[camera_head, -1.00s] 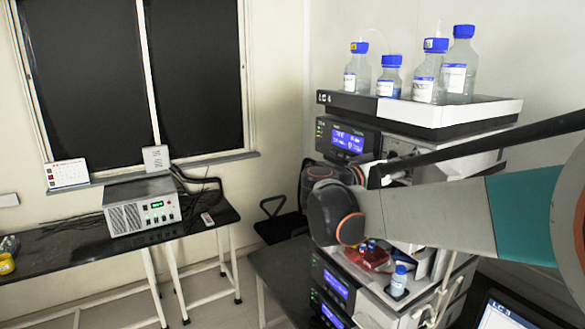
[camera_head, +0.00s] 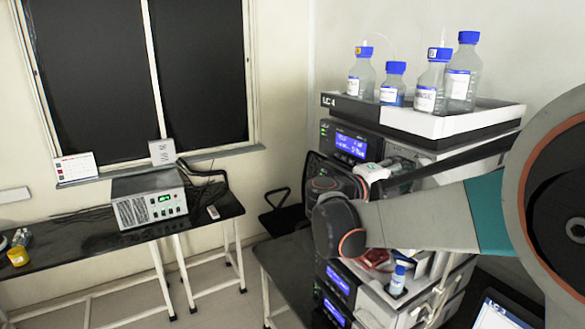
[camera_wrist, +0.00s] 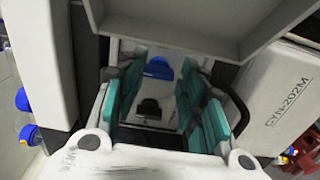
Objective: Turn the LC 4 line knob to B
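The stack marked LC 4 (camera_head: 345,103) stands at the right in the head view. My gripper reaches its front, and my arm hides much of the stack there. In the wrist view my gripper (camera_wrist: 160,108) is open, with teal finger pads on both sides. A pale recessed panel shows between the fingers, with a blue piece (camera_wrist: 158,68) and a dark piece (camera_wrist: 149,107) on it. Either may be the line knob; I cannot tell which. No letters can be read there. I see no clear contact between the pads and these pieces.
Several blue-capped bottles (camera_head: 430,80) stand in the tray on top of the stack. A grey ledge (camera_wrist: 200,25) overhangs the fingers. A white housing marked CYN-202M (camera_wrist: 285,95) is close on the right. A bench with a power unit (camera_head: 150,203) stands at the left.

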